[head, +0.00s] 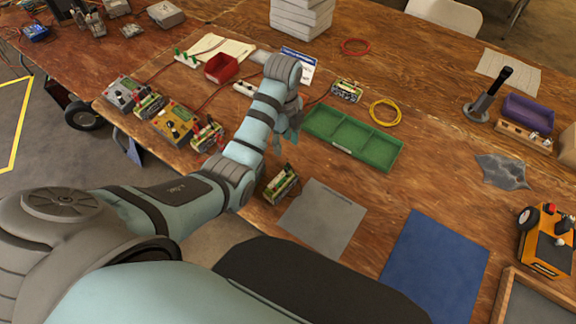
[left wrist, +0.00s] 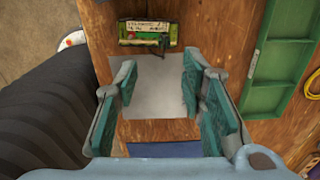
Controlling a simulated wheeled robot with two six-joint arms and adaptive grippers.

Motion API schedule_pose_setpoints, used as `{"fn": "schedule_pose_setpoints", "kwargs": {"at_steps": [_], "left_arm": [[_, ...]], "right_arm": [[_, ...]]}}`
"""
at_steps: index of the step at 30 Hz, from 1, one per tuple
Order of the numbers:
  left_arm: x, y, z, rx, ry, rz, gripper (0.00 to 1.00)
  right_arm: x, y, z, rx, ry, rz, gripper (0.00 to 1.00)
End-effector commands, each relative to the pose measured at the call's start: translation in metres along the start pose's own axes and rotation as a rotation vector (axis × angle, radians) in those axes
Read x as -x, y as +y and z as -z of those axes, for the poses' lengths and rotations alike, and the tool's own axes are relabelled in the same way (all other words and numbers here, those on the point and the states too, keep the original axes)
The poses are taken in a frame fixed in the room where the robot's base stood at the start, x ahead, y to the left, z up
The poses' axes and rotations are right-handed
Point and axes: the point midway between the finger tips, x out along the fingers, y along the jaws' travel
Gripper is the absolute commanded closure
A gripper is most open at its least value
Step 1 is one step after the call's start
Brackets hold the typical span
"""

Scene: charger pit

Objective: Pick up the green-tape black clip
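My left gripper (head: 290,135) is over the table beside the green tray. In the left wrist view its two teal-padded fingers (left wrist: 165,95) are wide apart with nothing between them. A small green-and-black battery pack (head: 282,184) stands by the grey mat, and it shows beyond the fingers in the left wrist view (left wrist: 135,34). A small dark piece (left wrist: 160,52) sticks out at its near side; I cannot tell whether it is the green-tape black clip. No green tape on a clip can be made out. My right gripper is not in view.
A green divided tray (head: 340,147) lies right of the gripper. A grey mat (head: 303,215) and a blue mat (head: 436,264) lie nearer. Chargers (head: 170,126) with packs stand at left, a red bin (head: 221,68) behind them. Bare wood lies between tray and mats.

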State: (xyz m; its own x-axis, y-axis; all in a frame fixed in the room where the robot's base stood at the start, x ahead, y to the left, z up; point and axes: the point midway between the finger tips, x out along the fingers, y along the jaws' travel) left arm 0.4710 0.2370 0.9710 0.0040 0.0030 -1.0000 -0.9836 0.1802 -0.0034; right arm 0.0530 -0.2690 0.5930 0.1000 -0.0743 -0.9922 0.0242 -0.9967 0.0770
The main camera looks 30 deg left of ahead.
Motion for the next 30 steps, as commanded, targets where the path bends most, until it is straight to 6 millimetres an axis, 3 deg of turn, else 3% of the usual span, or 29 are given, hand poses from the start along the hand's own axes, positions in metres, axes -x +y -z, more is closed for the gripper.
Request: {"fn": "schedule_pose_setpoints", "kwargs": {"at_steps": [2,9,21,28,30], "left_arm": [[-0.006,-0.003,0.000,-0.042,0.005,-0.009,0.63],[-0.068,-0.003,0.001,-0.046,0.006,-0.010,0.63],[-0.134,-0.007,0.005,-0.044,0.004,-0.008,0.63],[-0.138,-0.007,0.004,-0.044,0.003,-0.005,0.63],[-0.137,-0.007,0.004,-0.044,0.003,-0.005,0.71]], "right_arm": [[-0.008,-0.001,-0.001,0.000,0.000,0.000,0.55],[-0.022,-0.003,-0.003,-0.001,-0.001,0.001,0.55],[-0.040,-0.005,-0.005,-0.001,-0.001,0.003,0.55],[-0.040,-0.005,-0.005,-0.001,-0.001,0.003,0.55],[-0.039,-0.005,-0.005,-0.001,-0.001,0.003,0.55]]}}
